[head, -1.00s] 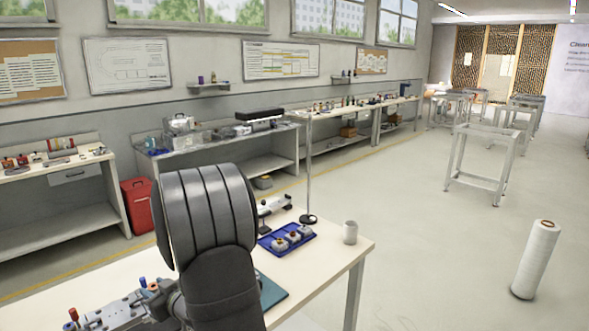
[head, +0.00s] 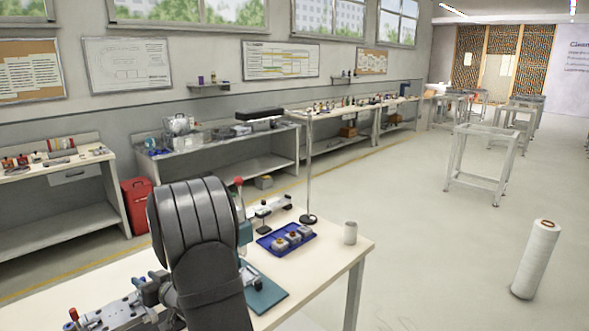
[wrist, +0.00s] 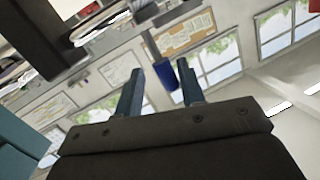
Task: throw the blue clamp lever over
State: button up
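The blue clamp lever (wrist: 188,74) shows in the wrist view as a blue grip close by the right finger's tip. I cannot tell whether they touch. In the head view its blue end (head: 140,282) shows just left of my wrist, above the metal fixture (head: 118,307). My gripper (wrist: 156,84) is open, with a clear gap between its two fingers. In the head view my arm hides most of the gripper and part of the fixture.
A red-tipped lever (head: 73,314) stands at the fixture's left. A thin post (head: 309,165) stands behind.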

jog(key=o, duration=1.1)
jog(key=shift+c, duration=0.2)
jog(key=o, duration=0.4)
jog(key=shift+s+d+f, duration=0.1)
jog(key=shift+s+d, duration=0.05)
jog(key=shift+d, duration=0.05)
jog(key=shift+c, duration=0.2)
jog(key=shift+t, duration=0.4)
jog(key=s+d, duration=0.2)
jog(key=s+d+f, duration=0.1)
jog(key=s, duration=0.1)
jog(key=s+d+f, duration=0.1)
jog(key=s+d, duration=0.1)
jog(key=shift+d, duration=0.3)
jog(key=s+d+t, duration=0.3)
jog(key=s+d, duration=0.5)
jog(key=d, duration=0.1)
jog(key=shift+h, duration=0.3)
jog(key=x, duration=1)
jog(key=shift+s+a+r, duration=0.15)
jog(key=shift+s+a, duration=0.05)
jog(key=shift+a, duration=0.05)
jog(key=v, duration=1)
jog(key=shift+d, duration=0.1)
